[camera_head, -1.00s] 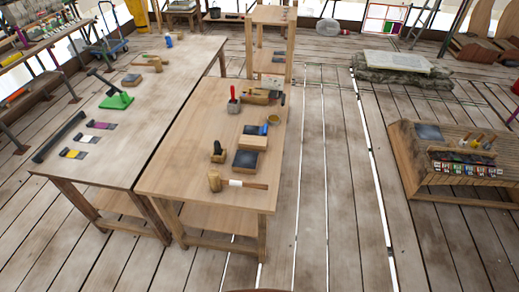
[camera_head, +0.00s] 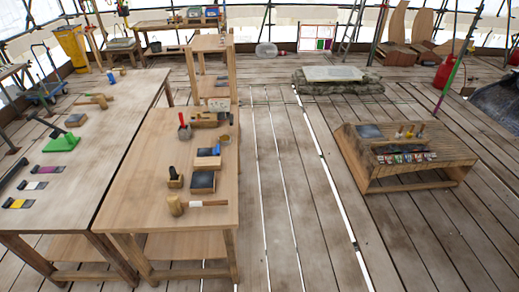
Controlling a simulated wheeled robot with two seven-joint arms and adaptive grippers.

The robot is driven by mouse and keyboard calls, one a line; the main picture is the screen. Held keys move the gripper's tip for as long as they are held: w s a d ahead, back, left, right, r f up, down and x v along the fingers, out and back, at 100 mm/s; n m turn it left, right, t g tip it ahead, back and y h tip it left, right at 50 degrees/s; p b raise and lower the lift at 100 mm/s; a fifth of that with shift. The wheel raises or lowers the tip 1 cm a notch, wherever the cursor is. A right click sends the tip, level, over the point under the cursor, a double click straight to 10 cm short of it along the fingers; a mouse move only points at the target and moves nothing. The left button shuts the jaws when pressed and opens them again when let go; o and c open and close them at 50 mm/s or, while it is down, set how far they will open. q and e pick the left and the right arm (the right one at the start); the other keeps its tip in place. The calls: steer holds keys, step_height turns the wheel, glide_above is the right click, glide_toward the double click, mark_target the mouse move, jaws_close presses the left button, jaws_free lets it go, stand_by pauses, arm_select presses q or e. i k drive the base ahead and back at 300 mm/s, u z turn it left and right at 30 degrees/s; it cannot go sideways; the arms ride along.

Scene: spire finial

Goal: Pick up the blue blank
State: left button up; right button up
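No plainly marked blue blank can be singled out at this distance. A small bright blue piece (camera_head: 216,150) is at the edge of a wooden block (camera_head: 207,162) on the right-hand wooden table (camera_head: 150,190). A small blue upright object (camera_head: 111,77) stands near the far end of the left-hand table (camera_head: 75,185). A dark blue-grey slab on a wooden block (camera_head: 202,182) lies nearer on the right-hand table. Neither of my grippers is in view.
A mallet (camera_head: 177,206) lies near the right-hand table's front edge; a red-handled tool (camera_head: 184,127) stands farther back. A green tool (camera_head: 63,143) is on the left table. A low wooden bench (camera_head: 400,180) stands right, with open plank floor between.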

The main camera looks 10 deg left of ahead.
mark_target(209, 151)
steer(key=z, duration=0.35)
steer(key=i, duration=2.55)
steer(key=u, duration=3.3)
